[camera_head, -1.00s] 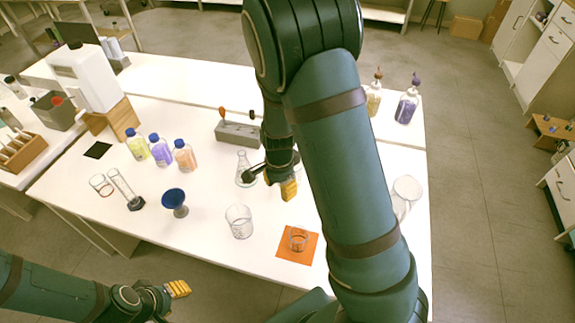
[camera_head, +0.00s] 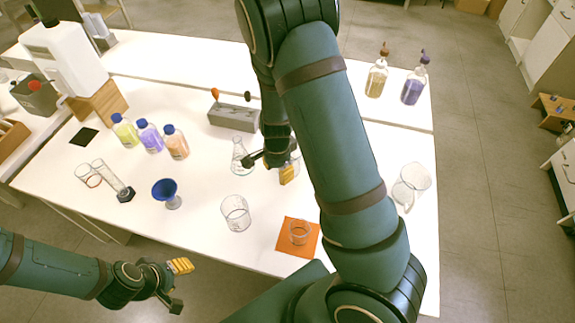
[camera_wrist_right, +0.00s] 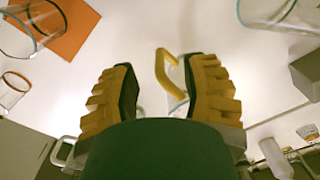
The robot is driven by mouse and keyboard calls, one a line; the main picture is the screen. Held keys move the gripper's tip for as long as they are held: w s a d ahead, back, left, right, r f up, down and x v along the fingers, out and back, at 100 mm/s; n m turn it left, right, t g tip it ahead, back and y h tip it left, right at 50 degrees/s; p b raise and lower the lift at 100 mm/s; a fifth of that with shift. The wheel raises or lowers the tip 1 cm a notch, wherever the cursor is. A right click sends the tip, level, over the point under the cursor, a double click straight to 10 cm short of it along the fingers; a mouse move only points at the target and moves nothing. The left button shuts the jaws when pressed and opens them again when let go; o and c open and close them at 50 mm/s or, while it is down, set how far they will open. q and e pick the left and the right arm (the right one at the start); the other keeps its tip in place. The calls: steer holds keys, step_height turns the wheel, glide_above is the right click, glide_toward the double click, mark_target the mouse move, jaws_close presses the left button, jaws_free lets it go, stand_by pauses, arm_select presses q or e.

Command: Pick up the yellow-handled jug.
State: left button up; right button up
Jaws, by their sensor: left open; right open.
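In the right wrist view a yellow handle (camera_wrist_right: 162,72) shows between the two open yellow fingers of my right gripper (camera_wrist_right: 160,85). The fingers stand apart from it on both sides. The clear jug body shows only as a pale sliver beside the handle. In the head view my right gripper (camera_head: 268,167) is over the middle of the table, with a bit of clear glass (camera_head: 295,160) behind it; the arm hides most of it. My left gripper (camera_head: 178,286) is open and empty, off the table's front edge.
Near my right gripper stand a conical flask (camera_head: 240,158), a clear beaker (camera_head: 236,213), a small glass on an orange mat (camera_head: 285,240) and a grey block (camera_head: 233,118). A blue funnel cup (camera_head: 166,190) and capped bottles (camera_head: 150,138) stand left. A clear jug (camera_head: 411,180) stands right.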

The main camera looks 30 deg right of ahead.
steer(key=f, duration=0.2)
steer(key=d+f+b, duration=0.1)
steer(key=f, duration=0.1)
steer(key=shift+f+b, duration=0.3)
steer(key=shift+f, duration=0.5)
steer(key=shift+a, duration=0.1)
jaws_close()
